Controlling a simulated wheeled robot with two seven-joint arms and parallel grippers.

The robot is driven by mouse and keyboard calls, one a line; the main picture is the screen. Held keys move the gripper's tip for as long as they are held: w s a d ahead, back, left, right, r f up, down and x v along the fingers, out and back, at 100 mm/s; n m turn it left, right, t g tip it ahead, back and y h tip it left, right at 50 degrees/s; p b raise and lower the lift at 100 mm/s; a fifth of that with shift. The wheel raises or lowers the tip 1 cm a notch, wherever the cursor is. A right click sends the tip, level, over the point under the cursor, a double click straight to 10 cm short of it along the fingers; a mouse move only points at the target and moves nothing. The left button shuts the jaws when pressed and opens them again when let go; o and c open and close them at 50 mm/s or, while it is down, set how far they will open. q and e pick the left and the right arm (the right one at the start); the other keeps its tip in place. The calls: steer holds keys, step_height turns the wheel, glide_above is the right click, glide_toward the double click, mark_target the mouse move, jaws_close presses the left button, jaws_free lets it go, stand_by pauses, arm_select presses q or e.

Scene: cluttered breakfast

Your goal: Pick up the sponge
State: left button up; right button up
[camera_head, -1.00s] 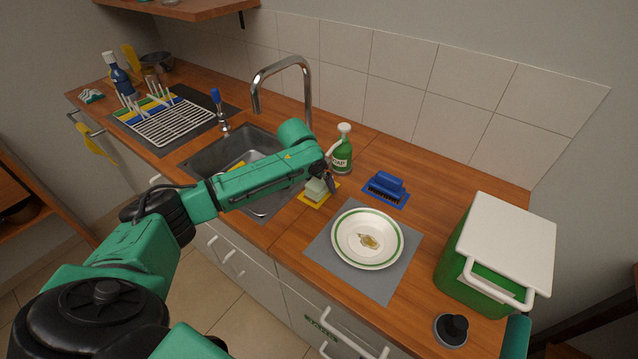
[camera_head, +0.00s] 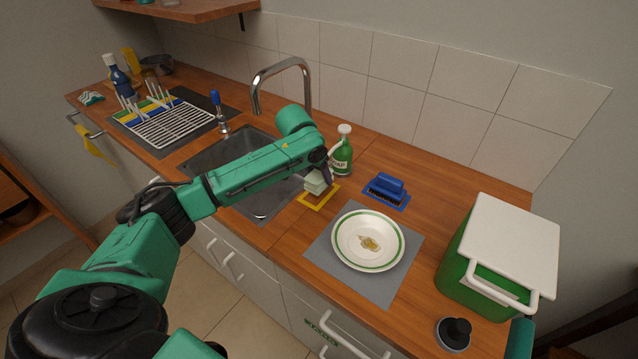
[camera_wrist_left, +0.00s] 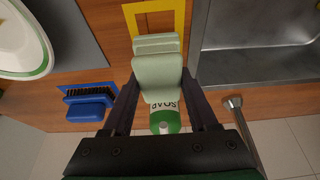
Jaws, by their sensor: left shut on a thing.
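The sponge is a pale green block (camera_head: 317,183). It is in my left gripper (camera_head: 327,172), held a little above the yellow square outline on the counter (camera_head: 318,198). In the left wrist view the sponge (camera_wrist_left: 158,72) sits between the two dark fingers of my left gripper (camera_wrist_left: 160,95), which are shut on it. The yellow outline (camera_wrist_left: 183,22) shows bare wood inside it. My right gripper is not in view; only a small green piece of my own body shows at the lower right.
A green soap bottle (camera_head: 341,152) stands just behind the sponge. A blue brush (camera_head: 386,187) lies to the right. A plate (camera_head: 367,240) with food remains is on a grey mat (camera_head: 320,252). The sink (camera_head: 262,203) is left; a green box (camera_head: 478,262) is right.

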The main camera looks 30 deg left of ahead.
arm_select(q)
steer(key=s+b, duration=0.1)
steer(key=s, duration=0.4)
steer(key=s+a+b, duration=0.1)
steer(key=s, duration=0.5)
steer(key=s+a+b, duration=0.1)
steer(key=s, duration=0.4)
steer(key=shift+s+a+r+b, duration=0.1)
steer(key=shift+s+b, duration=0.05)
steer(key=shift+b, duration=0.15)
steer(key=shift+s+a, duration=0.1)
steer(key=shift+s, duration=0.7)
